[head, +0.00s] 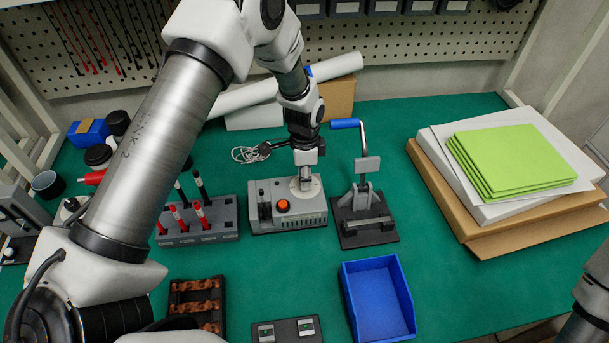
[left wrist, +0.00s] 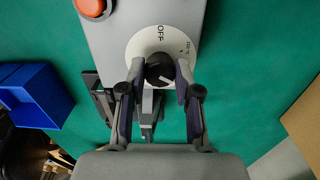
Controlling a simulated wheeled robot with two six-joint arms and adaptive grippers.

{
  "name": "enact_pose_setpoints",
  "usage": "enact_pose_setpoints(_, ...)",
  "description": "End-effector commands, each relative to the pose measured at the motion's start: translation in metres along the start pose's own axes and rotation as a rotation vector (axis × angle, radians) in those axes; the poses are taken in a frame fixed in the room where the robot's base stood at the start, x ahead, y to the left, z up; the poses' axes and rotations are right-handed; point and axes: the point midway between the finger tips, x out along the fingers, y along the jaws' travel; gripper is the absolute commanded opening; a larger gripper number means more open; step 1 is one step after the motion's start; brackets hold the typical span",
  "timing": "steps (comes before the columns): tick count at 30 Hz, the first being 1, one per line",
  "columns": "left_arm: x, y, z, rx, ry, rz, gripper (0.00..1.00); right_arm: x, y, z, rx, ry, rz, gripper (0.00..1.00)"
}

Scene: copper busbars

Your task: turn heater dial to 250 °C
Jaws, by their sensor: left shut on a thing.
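The heater is a grey box (head: 262,221) in the middle of the bench in the head view. In the left wrist view its black dial (left wrist: 158,70) sits on a round white scale plate (left wrist: 150,42) marked OFF, with a °C mark at its right. My left gripper (head: 305,180) comes down from above onto the heater's right part. In the left wrist view its two fingers (left wrist: 160,76) stand on either side of the dial, shut on it. The dial's pointer is too small to read. In the head view the dial is hidden by the gripper.
An orange button (head: 283,206) is on the heater. A toggle clamp with a blue handle (head: 345,124) stands close on the right, and a rack of red and black tools (head: 225,232) on the left. A blue bin (head: 349,268) lies in front.

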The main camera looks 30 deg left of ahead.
Motion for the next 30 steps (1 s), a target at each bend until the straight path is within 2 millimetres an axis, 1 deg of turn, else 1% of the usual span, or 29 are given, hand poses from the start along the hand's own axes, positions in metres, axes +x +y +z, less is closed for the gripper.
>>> enact_pose_setpoints(1, 0.003, 0.002, 0.001, 0.006, -0.004, 0.006, 0.00, 0.001, 0.000, 0.000, 0.000, 0.000, 0.000, 0.49)
enact_pose_setpoints(14, 0.003, 0.003, 0.001, 0.015, -0.005, 0.007, 0.00, 0.001, 0.000, 0.000, 0.000, 0.000, 0.000, 0.49)
enact_pose_setpoints(15, 0.003, 0.003, 0.001, 0.015, -0.005, 0.007, 0.43, 0.001, 0.000, 0.000, 0.000, 0.000, 0.000, 0.49)
enact_pose_setpoints(16, 0.003, 0.003, 0.001, 0.015, -0.005, 0.007, 0.54, 0.001, 0.000, 0.000, 0.000, 0.000, 0.000, 0.49)
enact_pose_setpoints(17, 0.003, 0.002, 0.001, 0.015, -0.005, 0.007, 0.58, 0.001, 0.000, 0.000, 0.000, 0.000, 0.000, 0.49)
enact_pose_setpoints(26, -0.001, 0.001, 0.000, 0.014, -0.002, 0.002, 0.58, 0.000, 0.000, 0.000, 0.000, 0.000, 0.000, 0.49)
enact_pose_setpoints(29, -0.010, 0.000, 0.000, 0.014, -0.001, 0.001, 0.58, 0.000, 0.000, 0.000, 0.000, 0.000, 0.000, 0.49)
enact_pose_setpoints(30, -0.017, 0.000, 0.000, 0.014, 0.000, 0.000, 0.58, 0.000, 0.000, 0.000, 0.000, 0.000, 0.000, 0.49)
